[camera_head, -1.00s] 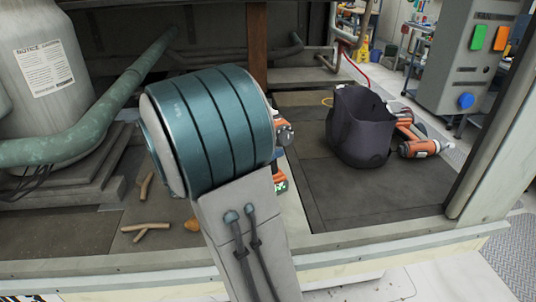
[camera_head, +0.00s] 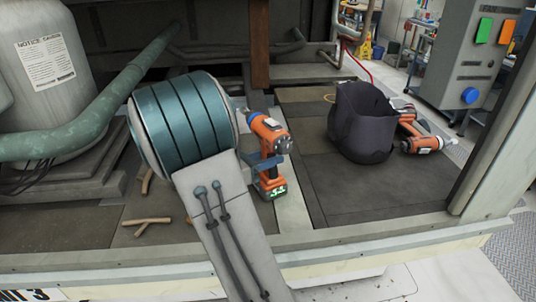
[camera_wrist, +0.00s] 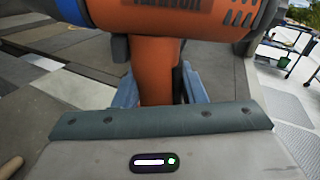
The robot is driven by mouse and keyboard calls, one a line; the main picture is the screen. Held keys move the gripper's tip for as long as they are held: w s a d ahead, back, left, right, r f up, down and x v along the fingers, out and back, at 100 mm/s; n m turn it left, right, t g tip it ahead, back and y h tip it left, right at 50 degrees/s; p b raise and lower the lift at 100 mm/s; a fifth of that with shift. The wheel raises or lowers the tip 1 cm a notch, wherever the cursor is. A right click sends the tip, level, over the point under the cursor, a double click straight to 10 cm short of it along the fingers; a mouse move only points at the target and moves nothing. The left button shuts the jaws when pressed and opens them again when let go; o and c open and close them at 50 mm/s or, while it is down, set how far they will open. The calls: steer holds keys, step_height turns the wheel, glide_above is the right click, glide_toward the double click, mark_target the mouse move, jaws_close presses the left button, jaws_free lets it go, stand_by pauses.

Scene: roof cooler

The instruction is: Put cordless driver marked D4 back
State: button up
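An orange and grey cordless driver (camera_head: 268,130) stands upright just right of my arm, with a lit green display on its battery base. I cannot read a D4 mark on it. My gripper (camera_head: 264,165) has its blue-grey fingers around the driver's handle; the wrist view shows the orange handle (camera_wrist: 156,72) close between both fingers. Whether the base touches the deck is unclear. A dark open bag-like holder (camera_head: 345,140) stands to the right. More orange tool bodies (camera_head: 422,144) show at its right side, partly hidden by it.
Sticks (camera_head: 147,224) lie on the deck at left. A green pipe (camera_head: 100,115) and a grey tank (camera_head: 45,80) stand at back left. A post (camera_head: 500,150) bounds the right, and a ledge (camera_head: 370,240) runs along the front. Deck between driver and holder is clear.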

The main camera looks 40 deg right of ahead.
steer(key=o, duration=0.4)
steer(key=shift+c, duration=0.2)
